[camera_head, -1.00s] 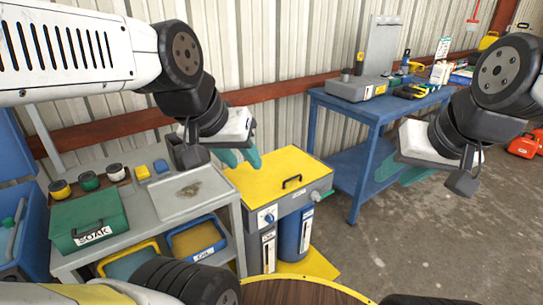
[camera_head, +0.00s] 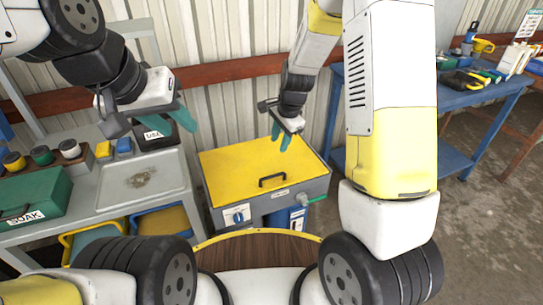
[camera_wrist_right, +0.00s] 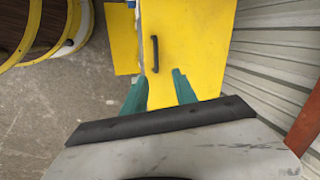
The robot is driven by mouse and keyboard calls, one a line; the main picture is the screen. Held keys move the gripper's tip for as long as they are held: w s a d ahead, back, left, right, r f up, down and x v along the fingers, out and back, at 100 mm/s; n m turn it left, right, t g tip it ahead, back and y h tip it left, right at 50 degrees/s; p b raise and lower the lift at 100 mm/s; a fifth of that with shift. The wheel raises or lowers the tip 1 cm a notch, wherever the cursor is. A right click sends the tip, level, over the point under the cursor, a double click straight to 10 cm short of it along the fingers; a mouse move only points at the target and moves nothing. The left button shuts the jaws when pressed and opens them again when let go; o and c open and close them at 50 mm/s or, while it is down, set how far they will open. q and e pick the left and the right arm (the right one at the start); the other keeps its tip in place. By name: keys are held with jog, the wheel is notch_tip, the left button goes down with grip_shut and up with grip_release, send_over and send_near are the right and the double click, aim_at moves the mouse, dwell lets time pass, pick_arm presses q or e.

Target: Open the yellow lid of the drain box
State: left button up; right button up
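The yellow lid (camera_head: 245,165) lies flat and closed on the grey drain box (camera_head: 290,197). Its black handle (camera_head: 272,181) is near the front edge; the lid (camera_wrist_right: 190,30) and handle (camera_wrist_right: 153,54) also show in the right wrist view. My right gripper (camera_head: 281,137) is open and empty near the lid's back edge, pointing down. In the wrist view its teal fingers (camera_wrist_right: 160,78) are apart, with the handle beyond them and not between them. My left gripper (camera_head: 169,122) is open and empty above the grey bench, left of the lid.
The grey bench (camera_head: 113,205) at left holds a green SOAK box (camera_head: 35,195), small pots and a shallow tray (camera_head: 142,178). A corrugated wall stands close behind the drain box. A blue table (camera_head: 455,120) with tools is at right. A round wooden top (camera_head: 255,250) is in front.

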aim_at(275, 175)
jog(key=w+f, duration=0.1)
jog(key=f, duration=0.4)
jog(key=w+f+m, duration=0.1)
jog(key=f, duration=0.5)
jog(key=w+a+f+m+h, duration=0.1)
jog(key=f, duration=0.5)
jog(key=shift+w+f+g, duration=0.2)
jog(key=shift+w+g, duration=0.15)
jog(key=shift+g, duration=0.05)
jog(key=shift+c, duration=0.2)
grip_shut()
